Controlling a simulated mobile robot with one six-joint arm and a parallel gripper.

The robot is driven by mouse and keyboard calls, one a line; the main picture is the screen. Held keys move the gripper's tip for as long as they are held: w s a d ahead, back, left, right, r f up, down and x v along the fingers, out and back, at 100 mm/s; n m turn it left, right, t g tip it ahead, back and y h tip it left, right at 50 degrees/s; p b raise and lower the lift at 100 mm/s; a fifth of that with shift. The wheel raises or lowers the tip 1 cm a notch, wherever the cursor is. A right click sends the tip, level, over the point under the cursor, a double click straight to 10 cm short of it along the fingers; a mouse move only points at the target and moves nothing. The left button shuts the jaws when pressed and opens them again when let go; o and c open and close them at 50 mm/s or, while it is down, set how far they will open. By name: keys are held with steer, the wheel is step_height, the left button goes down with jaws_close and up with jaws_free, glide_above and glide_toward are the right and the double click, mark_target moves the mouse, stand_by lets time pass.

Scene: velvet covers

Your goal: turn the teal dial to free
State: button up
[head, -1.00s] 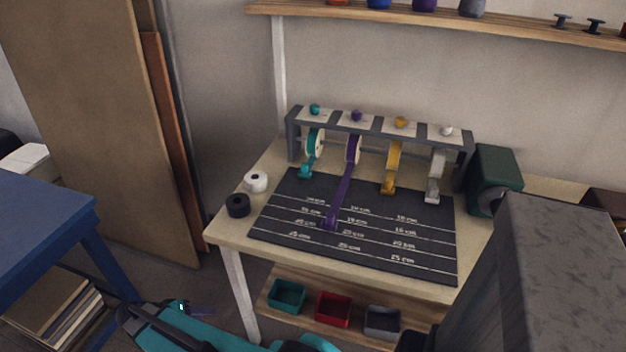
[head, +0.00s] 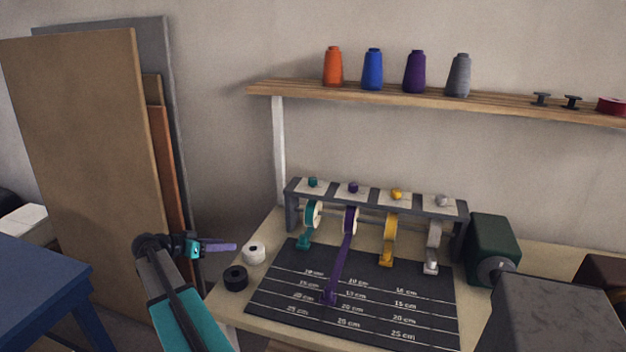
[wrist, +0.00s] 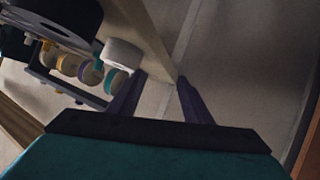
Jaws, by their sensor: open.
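The teal dial (head: 313,182) is a small knob on a light plate at the left end of the dark rack's top bar (head: 374,196). Which way it points is too small to tell. Below it hangs a teal ribbon roll (head: 312,214) with a short tail. My gripper (head: 235,247) is to the left of the rack and apart from it, beside the table's left edge. In the wrist view my gripper (wrist: 160,95) shows two purple fingers spread apart with nothing between them. The teal roll (wrist: 113,80) shows there beyond the left finger, partly hidden by a white roll.
Purple (head: 353,188), yellow (head: 396,194) and white (head: 442,200) dials share the bar. A white roll (head: 254,253) and a black roll (head: 235,278) stand near my gripper. A dark green machine (head: 493,246) stands right of the rack. A shelf (head: 400,96) with spools hangs above.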

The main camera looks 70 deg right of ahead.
steer(key=s+d+r+m+g+p, duration=0.1)
steer(key=s+d+r, duration=0.2)
steer(key=d+r, duration=0.3)
steer(key=s+d+r+m, duration=0.2)
steer(key=s+d+r, duration=0.15)
steer(key=r, duration=0.45)
steer(key=m+g, duration=0.2)
glide_toward(311, 179)
steer(key=r+v, duration=0.1)
steer(key=v, duration=0.2)
steer(key=shift+s+f+p, duration=0.15)
steer(key=shift+f+p, duration=0.15)
steer(key=shift+p, duration=0.1)
steer(key=shift+d, duration=0.15)
steer(key=p+x, duration=0.1)
steer(key=x, duration=0.3)
steer(key=p+x, duration=0.1)
steer(key=x, duration=0.4)
steer(key=p+x, duration=0.1)
steer(key=x, duration=0.3)
steer(key=shift+s+d+f, duration=0.1)
steer(key=shift+d+f, duration=0.1)
steer(key=shift+f, duration=0.25)
